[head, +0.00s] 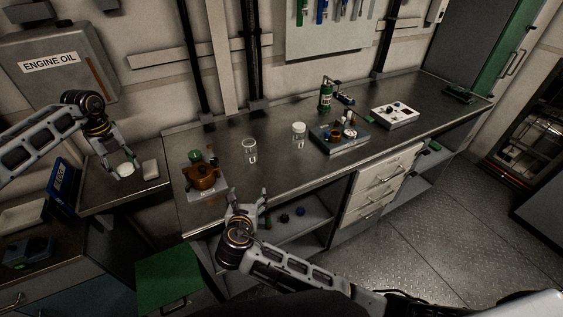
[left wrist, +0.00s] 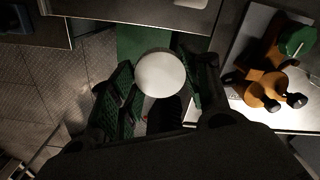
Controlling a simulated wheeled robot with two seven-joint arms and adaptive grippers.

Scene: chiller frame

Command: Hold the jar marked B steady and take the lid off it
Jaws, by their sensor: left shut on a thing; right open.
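My left gripper (head: 124,166) is shut on a round white lid (head: 126,170), over the left counter section. The lid also shows face-on between the green-padded fingers in the left wrist view (left wrist: 160,74). Two clear jars stand upright on the long counter. The left jar (head: 249,151) has no lid on it. The right jar (head: 299,134) has a white lid on top. The letters on the jars are too small to read, so I cannot tell which is B. My right gripper (head: 246,203) is open and empty at the counter's front edge, apart from both jars.
A brown-orange pot-like device with a green knob (head: 202,176) stands at the counter's left end. The counter around the two jars is clear.

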